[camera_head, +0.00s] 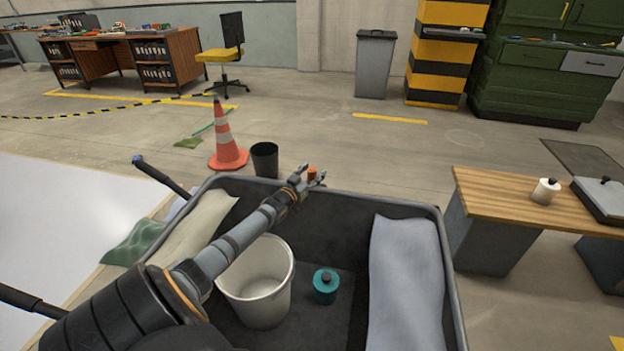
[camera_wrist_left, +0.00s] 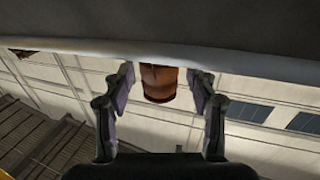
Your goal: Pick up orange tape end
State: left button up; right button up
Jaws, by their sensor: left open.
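The orange tape end (camera_head: 312,174) is a small orange-brown cylinder at the far rim of the dark cart. My left gripper (camera_head: 313,177) reaches over the cart from the left, with its fingers beside it. In the left wrist view the tape end (camera_wrist_left: 159,84) lies between the two open fingers of my left gripper (camera_wrist_left: 163,85), with a gap on each side. Its upper part in that view meets a grey edge. My right gripper is not in view.
The dark cart (camera_head: 404,209) holds a white bucket (camera_head: 262,308), a teal roll (camera_head: 325,288) and a light grey cloth (camera_head: 405,285). A black bin (camera_head: 265,159) and an orange cone (camera_head: 226,145) stand beyond it. A wooden bench (camera_head: 500,201) stands at right.

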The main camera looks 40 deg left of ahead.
pick_arm(q)
jog(key=shift+c, duration=0.3)
grip_shut()
jog(key=shift+r, duration=0.15)
